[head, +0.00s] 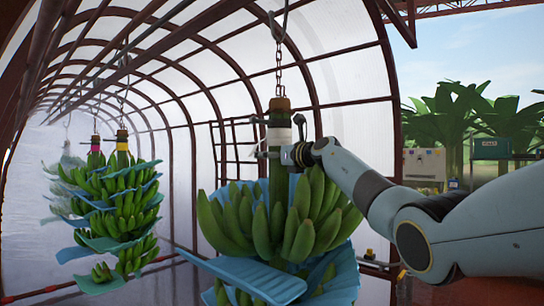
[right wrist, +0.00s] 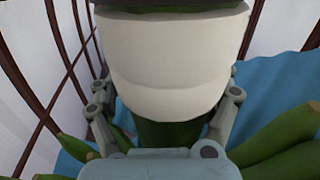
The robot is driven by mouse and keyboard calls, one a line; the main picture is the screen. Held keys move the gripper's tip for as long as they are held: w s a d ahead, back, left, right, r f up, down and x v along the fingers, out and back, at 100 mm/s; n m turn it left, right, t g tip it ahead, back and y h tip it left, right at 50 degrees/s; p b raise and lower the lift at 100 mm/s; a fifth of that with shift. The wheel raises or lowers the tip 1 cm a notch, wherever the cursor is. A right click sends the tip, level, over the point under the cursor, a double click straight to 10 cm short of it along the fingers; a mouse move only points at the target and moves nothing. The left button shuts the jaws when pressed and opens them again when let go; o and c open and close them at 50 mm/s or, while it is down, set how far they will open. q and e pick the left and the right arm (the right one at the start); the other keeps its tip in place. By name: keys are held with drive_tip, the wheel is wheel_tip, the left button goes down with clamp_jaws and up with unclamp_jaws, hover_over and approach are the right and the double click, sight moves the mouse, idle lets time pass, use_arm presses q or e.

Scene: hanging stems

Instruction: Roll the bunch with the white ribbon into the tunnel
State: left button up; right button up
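The bunch with the white ribbon (head: 279,136) hangs upright from a chain in the middle of the head view, with green bananas (head: 262,230) and blue sheets around them. My right gripper (head: 281,140) is at the stem, level with the ribbon. In the right wrist view the white ribbon (right wrist: 175,60) fills the space between the fingers, one on each side of the stem. The fingertips are partly hidden by the ribbon, so I cannot tell whether they press on it. My left gripper is not in view.
Bunches with a yellow ribbon (head: 122,146) and a pink ribbon (head: 96,149) hang inside the arched tunnel (head: 230,45) at left. Another hangs farther back. A railing (head: 230,145) stands behind the white-ribbon bunch. Boxes (head: 424,164) and plants stand outside at right.

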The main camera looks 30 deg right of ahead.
drive_tip(key=shift+s+d+r, duration=0.1)
drive_tip(key=shift+d+r, duration=0.05)
drive_tip(key=shift+d, duration=0.1)
drive_tip(key=shift+s, duration=0.1)
hover_over(302, 181)
drive_tip(key=w, duration=0.1)
drive_tip(key=shift+d, duration=0.3)
idle(0.5)
